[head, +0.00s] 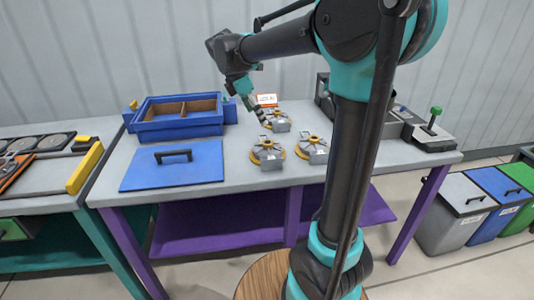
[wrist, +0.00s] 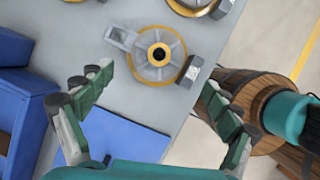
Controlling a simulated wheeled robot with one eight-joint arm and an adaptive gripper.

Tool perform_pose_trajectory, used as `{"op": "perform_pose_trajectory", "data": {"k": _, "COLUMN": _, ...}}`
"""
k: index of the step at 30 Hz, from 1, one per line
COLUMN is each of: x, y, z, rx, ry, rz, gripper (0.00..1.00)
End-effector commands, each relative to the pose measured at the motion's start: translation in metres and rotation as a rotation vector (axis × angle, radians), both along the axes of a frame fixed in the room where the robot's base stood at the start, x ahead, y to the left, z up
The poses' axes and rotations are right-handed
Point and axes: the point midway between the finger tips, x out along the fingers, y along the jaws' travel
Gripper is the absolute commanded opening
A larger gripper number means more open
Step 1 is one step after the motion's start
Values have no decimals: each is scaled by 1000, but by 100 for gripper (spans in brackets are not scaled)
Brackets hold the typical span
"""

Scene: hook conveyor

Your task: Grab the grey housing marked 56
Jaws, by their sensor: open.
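Three grey housings with yellow rings stand on the grey table (head: 240,175): one at the back (head: 277,121), one at front left (head: 267,153) and one at front right (head: 312,150). Their markings are too small to read, so I cannot tell which is 56. My gripper (head: 258,108) is above the table, close to the back housing in the head view. In the wrist view my gripper (wrist: 158,88) is open and empty. The front left housing (wrist: 156,52) shows between and beyond its fingers, apart from them. The front right housing (wrist: 197,5) is cut off at the top edge.
A blue divided box (head: 180,127) and a blue lid with a black handle (head: 173,166) are on the left. A small sign (head: 267,99) stands behind the housings. A grey fixture with a green knob (head: 432,130) is on the right. Bins (head: 468,205) stand beyond the table.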

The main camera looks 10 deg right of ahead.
Motion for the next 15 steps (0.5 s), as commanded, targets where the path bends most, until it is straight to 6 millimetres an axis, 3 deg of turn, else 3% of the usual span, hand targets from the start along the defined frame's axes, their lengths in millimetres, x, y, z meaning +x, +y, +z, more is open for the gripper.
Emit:
{"op": "perform_pose_trajectory", "data": {"k": 9, "x": 6, "y": -23, "z": -57, "rx": 0, "ry": -1, "rz": -4, "gripper": 90}}
{"op": "perform_pose_trajectory", "data": {"k": 15, "x": 7, "y": -29, "z": -73, "rx": 1, "ry": -1, "rz": -3, "gripper": 90}}
